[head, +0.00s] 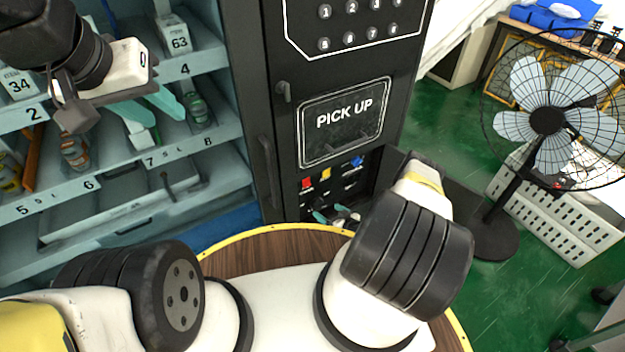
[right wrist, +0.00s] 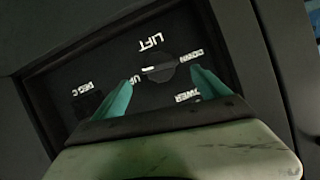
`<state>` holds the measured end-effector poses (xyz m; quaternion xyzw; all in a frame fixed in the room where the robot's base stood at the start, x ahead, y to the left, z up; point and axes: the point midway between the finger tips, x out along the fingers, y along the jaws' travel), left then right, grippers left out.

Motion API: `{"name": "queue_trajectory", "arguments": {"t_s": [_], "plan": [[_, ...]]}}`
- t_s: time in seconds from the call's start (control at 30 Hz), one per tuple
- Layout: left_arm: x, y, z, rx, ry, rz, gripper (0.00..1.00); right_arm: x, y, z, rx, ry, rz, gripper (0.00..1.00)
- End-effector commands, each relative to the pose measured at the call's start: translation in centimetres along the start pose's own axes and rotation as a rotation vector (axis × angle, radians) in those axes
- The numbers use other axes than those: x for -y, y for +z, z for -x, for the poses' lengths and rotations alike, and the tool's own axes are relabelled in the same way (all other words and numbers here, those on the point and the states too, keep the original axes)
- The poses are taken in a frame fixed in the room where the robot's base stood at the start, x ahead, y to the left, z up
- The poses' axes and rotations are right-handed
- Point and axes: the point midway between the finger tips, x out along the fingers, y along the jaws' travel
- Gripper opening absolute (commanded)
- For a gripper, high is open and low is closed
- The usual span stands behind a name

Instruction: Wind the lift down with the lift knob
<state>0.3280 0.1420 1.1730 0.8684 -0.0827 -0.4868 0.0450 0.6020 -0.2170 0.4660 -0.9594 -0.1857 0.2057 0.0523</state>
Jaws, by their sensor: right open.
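The lift knob (right wrist: 160,73) is a dark round knob with a white mark, on a black panel in the right wrist view. LIFT, UP and DOWN labels surround it and appear upside down. My right gripper (right wrist: 163,76) is open, its teal fingertips on either side of the knob; I cannot tell whether they touch it. In the head view my right gripper (head: 333,216) is low at the black machine's front, partly hidden by my arm, and the knob is hidden. My left gripper (head: 165,119) is open at the shelves on the left, with its teal fingers apart.
The black machine has a PICK UP hatch (head: 343,120) with red, yellow and blue parts below it. Blue-grey shelves (head: 110,185) with bottles stand at left. A round wooden table (head: 275,246) lies in front of me. A fan (head: 548,120) stands at right on green floor.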

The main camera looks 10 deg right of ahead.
Motion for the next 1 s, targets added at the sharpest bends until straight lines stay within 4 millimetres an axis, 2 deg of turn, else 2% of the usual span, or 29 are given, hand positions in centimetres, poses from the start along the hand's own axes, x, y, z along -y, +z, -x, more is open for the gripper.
{"name": "queue_trajectory", "arguments": {"t_s": [0.1, 0.3, 0.7, 1.0], "plan": [[0.0, 0.0, 0.0, 0.000, 0.000, 0.000, 0.36, 0.1, 0.0, -2.1, -0.001, -0.002, 0.002, 0.85], [0.0, 0.0, 0.0, 0.000, 0.000, 0.000, 0.36, 0.0, 0.0, -4.5, 0.000, -0.001, 0.002, 0.85], [0.0, 0.0, 0.0, 0.000, 0.000, 0.000, 0.36, 0.0, 0.0, -5.2, 0.002, -0.001, 0.000, 0.83], [0.0, 0.0, 0.0, 0.000, 0.000, 0.000, 0.36, 0.0, 0.0, -5.2, 0.002, -0.001, 0.000, 0.25]]}}
